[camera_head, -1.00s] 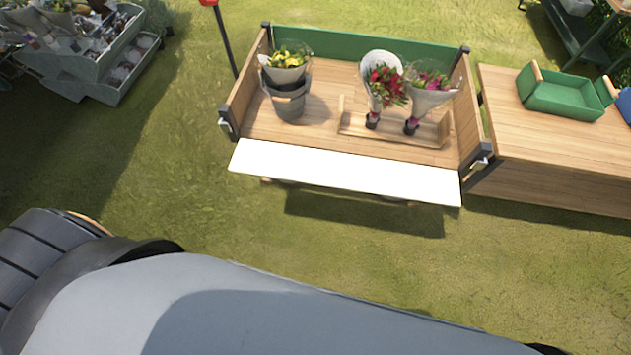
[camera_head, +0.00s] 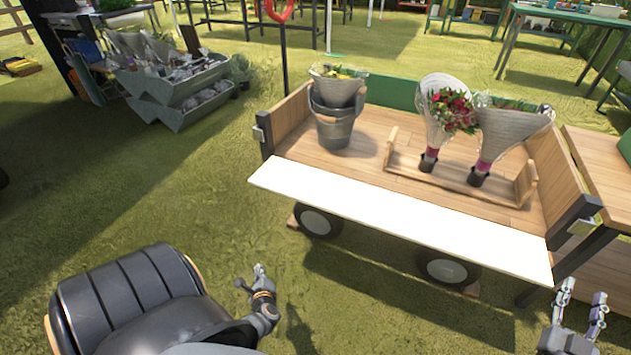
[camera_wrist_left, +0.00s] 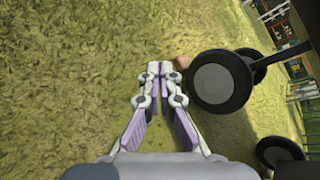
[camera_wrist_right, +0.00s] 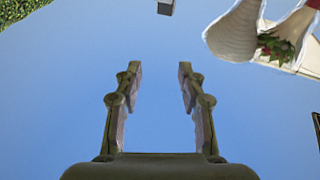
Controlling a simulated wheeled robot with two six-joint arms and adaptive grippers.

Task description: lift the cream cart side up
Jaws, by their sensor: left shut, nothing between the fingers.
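The cream cart side (camera_head: 400,214) is a long pale panel on the near edge of the wooden cart (camera_head: 330,167). It is folded down and sticks out toward me above the wheels. My left gripper (camera_head: 260,270) is in front of the cart's left wheel, below the panel and apart from it. In the left wrist view its fingers (camera_wrist_left: 160,68) are together and empty. My right gripper (camera_head: 583,290) is near the panel's right end, apart from it. In the right wrist view its fingers (camera_wrist_right: 157,72) are spread with only sky between them.
A grey bucket (camera_head: 334,128) and a wooden tray (camera_head: 460,180) with wrapped bouquets stand on the cart bed. The cart wheels (camera_head: 318,222) stand on grass. A wooden table (camera_head: 600,165) adjoins the cart at right. Grass in front is open.

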